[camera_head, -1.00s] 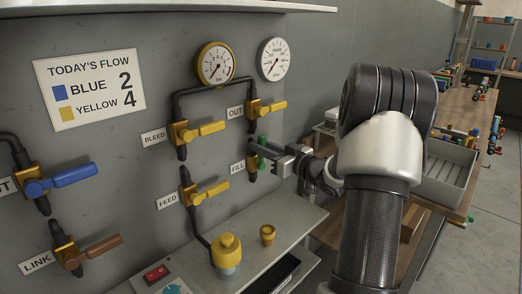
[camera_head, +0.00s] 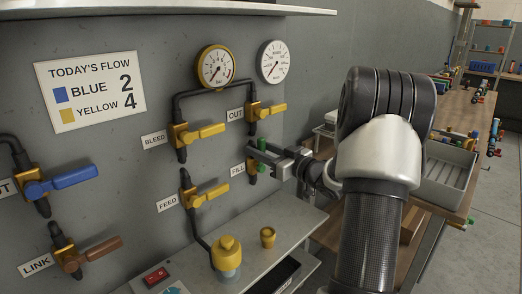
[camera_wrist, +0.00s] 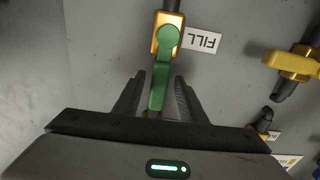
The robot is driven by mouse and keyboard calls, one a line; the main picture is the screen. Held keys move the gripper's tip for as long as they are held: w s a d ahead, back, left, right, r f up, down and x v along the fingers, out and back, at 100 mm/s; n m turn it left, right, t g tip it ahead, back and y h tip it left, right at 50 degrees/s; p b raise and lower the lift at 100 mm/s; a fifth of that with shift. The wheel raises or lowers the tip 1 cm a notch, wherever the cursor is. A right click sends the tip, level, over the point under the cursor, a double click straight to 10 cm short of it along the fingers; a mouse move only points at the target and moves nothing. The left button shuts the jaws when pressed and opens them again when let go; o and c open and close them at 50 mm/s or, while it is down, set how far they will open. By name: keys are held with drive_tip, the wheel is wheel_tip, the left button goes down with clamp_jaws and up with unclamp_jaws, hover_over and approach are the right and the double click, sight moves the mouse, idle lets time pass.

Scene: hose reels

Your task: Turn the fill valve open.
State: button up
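The fill valve (camera_wrist: 167,35) has a brass body and a green lever handle (camera_wrist: 160,85), beside the FILL label (camera_wrist: 202,42). In the wrist view the handle extends from the valve toward my gripper (camera_wrist: 158,82). The two dark fingers are open, one on each side of the handle, with a visible gap on both sides. Only small green parts of the handle (camera_head: 262,144) show there.
The yellow OUT valve (camera_head: 265,110) is just above, and the FEED valve (camera_head: 204,195) and BLEED valve (camera_head: 198,133) are to the left. Two gauges (camera_head: 216,66) hang higher up.

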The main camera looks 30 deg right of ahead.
drive_tip(key=p+v, duration=0.2)
drive_tip(key=v, duration=1.5)
drive_tip(key=shift+s+p, duration=0.2)
drive_tip(key=shift+p, duration=0.2)
